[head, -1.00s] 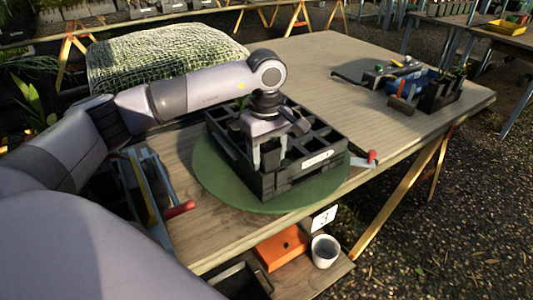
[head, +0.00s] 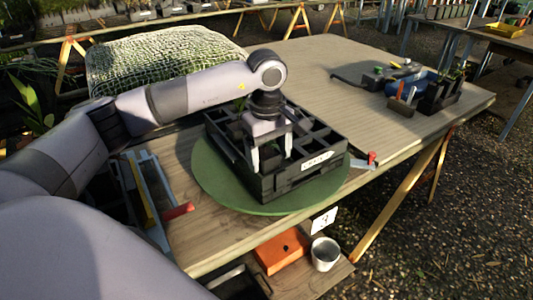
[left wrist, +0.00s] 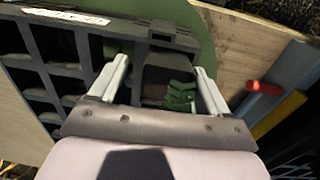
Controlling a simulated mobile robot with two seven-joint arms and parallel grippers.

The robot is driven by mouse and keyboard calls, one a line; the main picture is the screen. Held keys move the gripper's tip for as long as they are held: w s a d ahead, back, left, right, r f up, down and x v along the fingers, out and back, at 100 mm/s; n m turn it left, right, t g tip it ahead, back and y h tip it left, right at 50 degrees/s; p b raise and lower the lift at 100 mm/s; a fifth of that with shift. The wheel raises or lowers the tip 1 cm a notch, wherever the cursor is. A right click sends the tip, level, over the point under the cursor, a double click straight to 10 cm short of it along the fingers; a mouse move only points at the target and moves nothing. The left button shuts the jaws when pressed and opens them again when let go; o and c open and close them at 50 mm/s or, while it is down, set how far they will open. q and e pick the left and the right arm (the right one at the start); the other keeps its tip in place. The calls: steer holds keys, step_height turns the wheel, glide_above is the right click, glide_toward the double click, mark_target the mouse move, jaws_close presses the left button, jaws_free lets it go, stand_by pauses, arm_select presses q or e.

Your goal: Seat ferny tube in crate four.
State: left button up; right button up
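My left gripper (head: 272,152) points down over the near part of a black crate (head: 302,178). Its two fingers are apart. In the left wrist view the gripper (left wrist: 160,72) straddles a dark compartment at the crate's corner. A green leafy plant (left wrist: 180,94) shows between the fingers, with a gap on at least one side; I see no clear grip on it. Its tube is mostly hidden. The crate (left wrist: 92,48) has other dark cells that look empty. A white label (head: 316,160) is on its side; I cannot read it. My right gripper is not in view.
The crate stands on a round green disc (head: 215,190) on the wooden table. A red-handled tool (head: 371,158) lies to its right. Other trays with plants (head: 437,93) stand back right. A textured green cushion-like sack (head: 165,62) is behind. A card reads 3 (head: 323,219).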

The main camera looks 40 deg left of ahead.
arm_select(q)
steer(key=shift+s+d+f+g, duration=0.15)
steer(key=shift+s+f, duration=0.1)
steer(key=shift+f, duration=0.4)
steer(key=shift+s+a+f+g, duration=0.15)
steer(key=shift+s+f, duration=0.1)
steer(key=shift+f, duration=0.35)
steer(key=shift+s+d+r, duration=0.1)
steer(key=r, duration=0.9)
steer(key=shift+w+r, duration=0.2)
steer(key=shift+w, duration=0.1)
